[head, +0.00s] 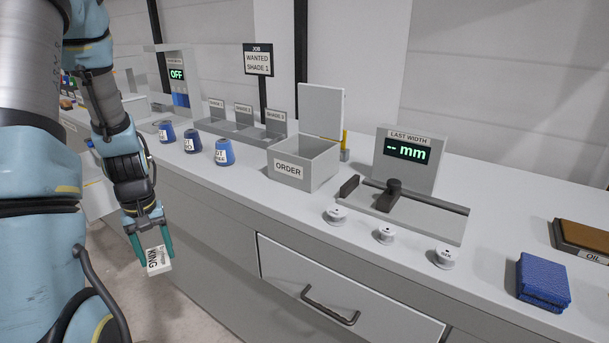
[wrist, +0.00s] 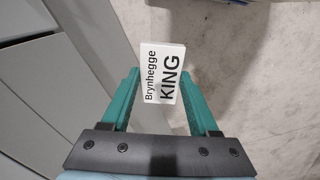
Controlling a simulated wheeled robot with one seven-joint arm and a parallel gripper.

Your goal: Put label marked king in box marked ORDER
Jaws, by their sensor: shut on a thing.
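My gripper (head: 150,243) is shut on a white label (head: 158,260) that reads KING. It holds the label out in front of the counter, lower than the counter top, to the left of the drawer. In the wrist view the label (wrist: 162,72) reads "Brynhegge KING" and sits between the green fingers of the gripper (wrist: 162,95). The box marked ORDER (head: 318,165) stands on the counter with its lid raised at the back. It is up and to the right of my gripper. The inside floor of the box is hidden.
Several blue spools (head: 224,152) stand left of the box, before a sectioned shade rack (head: 243,127). A width gauge (head: 408,160), several white bobbins (head: 386,235), a blue folded cloth (head: 543,281) and an oil pad (head: 582,238) lie to the right. A drawer (head: 340,295) is below.

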